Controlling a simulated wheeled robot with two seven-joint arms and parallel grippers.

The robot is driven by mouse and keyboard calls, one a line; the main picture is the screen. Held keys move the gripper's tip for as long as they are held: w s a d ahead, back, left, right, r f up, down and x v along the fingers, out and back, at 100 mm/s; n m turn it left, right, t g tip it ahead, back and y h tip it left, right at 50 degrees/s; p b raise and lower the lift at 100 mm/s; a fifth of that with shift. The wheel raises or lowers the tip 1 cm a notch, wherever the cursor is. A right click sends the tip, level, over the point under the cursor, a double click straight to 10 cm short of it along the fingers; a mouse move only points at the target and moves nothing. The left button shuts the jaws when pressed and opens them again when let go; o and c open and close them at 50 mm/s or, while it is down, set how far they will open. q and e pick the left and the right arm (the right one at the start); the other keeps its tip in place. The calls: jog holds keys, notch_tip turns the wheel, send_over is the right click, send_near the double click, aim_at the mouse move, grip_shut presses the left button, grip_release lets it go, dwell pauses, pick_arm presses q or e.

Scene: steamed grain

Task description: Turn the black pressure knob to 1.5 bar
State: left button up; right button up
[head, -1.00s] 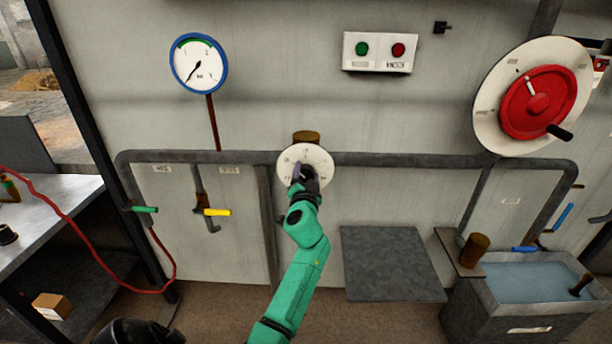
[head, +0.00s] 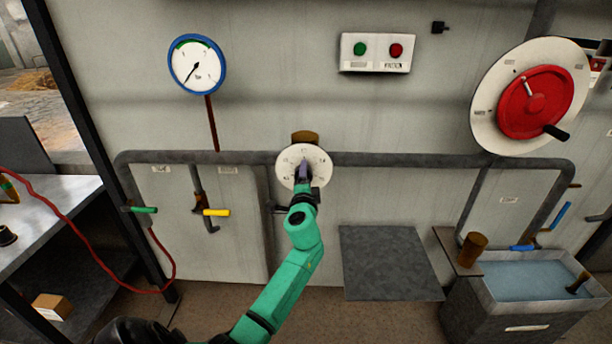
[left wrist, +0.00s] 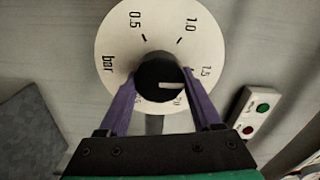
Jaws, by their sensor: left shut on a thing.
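The black pressure knob (left wrist: 158,78) sits in the middle of a round white dial (left wrist: 117,35), marked bar, 0.5, 1.0 and 1.5; the lowest mark is partly hidden. The knob's white pointer line aims right, toward the right finger and slightly below the 1.5 label. My left gripper (left wrist: 158,84) is shut on the knob, with one purple finger on each side. In the head view the same dial (head: 290,158) is on the wall pipe, and my left gripper (head: 303,172) covers the knob there. My right gripper is not in view.
A blue-rimmed gauge (head: 197,64) hangs upper left, its needle pointing down-left. A button box (head: 376,52) and a red handwheel (head: 537,102) are on the wall to the right. Green (head: 144,209) and yellow (head: 216,212) valve handles are left of my arm. A water tank (head: 520,310) stands lower right.

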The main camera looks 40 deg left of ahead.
pick_arm(q)
jog(key=shift+a+r, duration=0.1)
dwell(0.4)
jog(key=o, duration=1.4)
jog(key=shift+a, duration=0.15)
jog(key=b+v, duration=0.2)
jog(key=v, duration=1.2)
jog(key=shift+s+d, duration=0.2)
jog(key=shift+d, duration=0.05)
